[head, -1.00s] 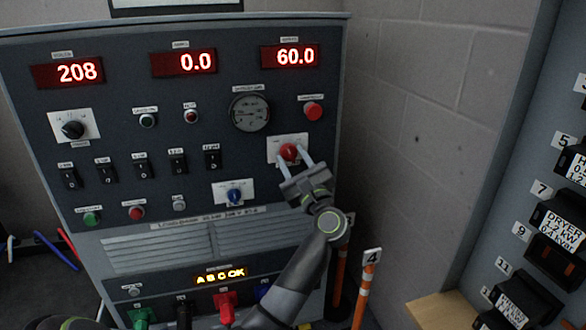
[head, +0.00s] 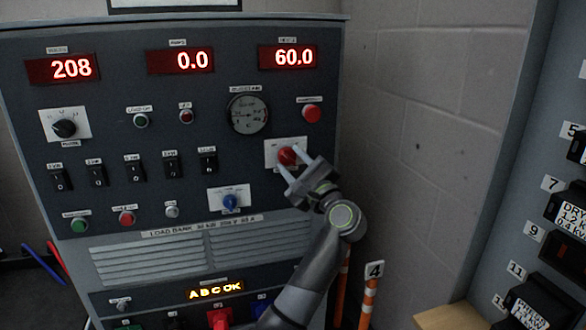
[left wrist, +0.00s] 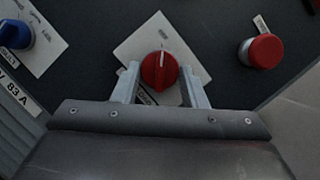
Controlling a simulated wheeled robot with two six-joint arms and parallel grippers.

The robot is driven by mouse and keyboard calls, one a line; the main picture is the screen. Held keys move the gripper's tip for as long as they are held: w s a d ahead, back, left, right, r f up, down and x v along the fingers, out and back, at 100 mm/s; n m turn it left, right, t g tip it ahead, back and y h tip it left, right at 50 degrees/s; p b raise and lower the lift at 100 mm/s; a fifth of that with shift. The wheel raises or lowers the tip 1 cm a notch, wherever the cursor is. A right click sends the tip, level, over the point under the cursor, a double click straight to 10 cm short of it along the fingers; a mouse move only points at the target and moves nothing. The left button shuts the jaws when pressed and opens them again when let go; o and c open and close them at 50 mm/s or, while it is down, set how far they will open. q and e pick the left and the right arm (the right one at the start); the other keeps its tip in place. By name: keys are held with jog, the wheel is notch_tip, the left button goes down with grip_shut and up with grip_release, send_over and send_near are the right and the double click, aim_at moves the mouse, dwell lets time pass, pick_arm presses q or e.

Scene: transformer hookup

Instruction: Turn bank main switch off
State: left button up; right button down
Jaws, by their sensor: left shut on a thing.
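The bank main switch is a red rotary knob (head: 287,155) on a white plate at the right of the grey load bank panel. In the left wrist view the red knob (left wrist: 160,70) has a white pointer line, which points nearly straight up the picture, while its plate sits tilted. My left gripper (head: 294,166) has one finger on each side of the knob and is shut on it. The same fingers of the left gripper (left wrist: 160,86) show beside the knob in the wrist view. The label under the knob is partly hidden. My right gripper is out of view.
A red push button (head: 311,113) is above right of the switch, and a blue knob (head: 230,201) is below left. Black rocker switches (head: 133,171) line the panel's left. A block wall (head: 430,130) stands close on the right, with an orange-and-white post (head: 369,296) below.

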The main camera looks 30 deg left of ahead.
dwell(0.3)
pick_arm(q)
jog(key=o, duration=1)
jog(key=shift+c, duration=0.2)
jog(key=b+v, duration=0.1)
jog(key=v, duration=1.1)
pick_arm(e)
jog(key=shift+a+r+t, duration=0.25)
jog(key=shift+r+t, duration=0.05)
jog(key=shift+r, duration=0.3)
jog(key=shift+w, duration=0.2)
